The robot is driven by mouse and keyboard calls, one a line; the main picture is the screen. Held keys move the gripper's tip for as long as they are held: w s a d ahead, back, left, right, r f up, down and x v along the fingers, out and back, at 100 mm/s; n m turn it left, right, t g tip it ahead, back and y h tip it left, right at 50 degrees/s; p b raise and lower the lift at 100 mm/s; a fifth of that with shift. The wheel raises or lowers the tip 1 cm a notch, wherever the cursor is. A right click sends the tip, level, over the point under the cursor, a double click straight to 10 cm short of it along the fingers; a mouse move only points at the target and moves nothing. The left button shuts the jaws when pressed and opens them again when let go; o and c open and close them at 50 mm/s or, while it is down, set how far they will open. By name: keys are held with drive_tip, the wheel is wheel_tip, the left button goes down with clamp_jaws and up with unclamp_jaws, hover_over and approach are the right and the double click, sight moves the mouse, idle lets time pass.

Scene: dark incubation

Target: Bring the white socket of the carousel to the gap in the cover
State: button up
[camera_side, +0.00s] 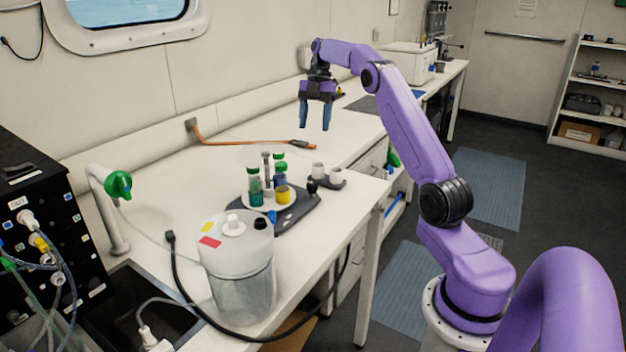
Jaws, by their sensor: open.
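The carousel (257,207) stands on a dark base (297,216) on the white bench. It holds several small vials and sockets around a grey central post (266,166). A green-capped vial (255,188), a yellow piece (283,195) and a blue piece (272,216) show on it.
A large clear canister (237,285) with red and yellow labels stands in front of the carousel. A green-knobbed tap (118,184) stands left.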

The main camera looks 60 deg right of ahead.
sight(313, 183)
drive_tip(key=x, duration=0.5)
drive_tip(key=d+x, duration=0.1)
drive_tip(key=x, duration=1.1)
drive_tip(key=shift+s+d+f, duration=0.25)
drive_tip(key=shift+s+d, duration=0.05)
drive_tip(key=shift+d, duration=0.15)
drive_tip(key=c, duration=1)
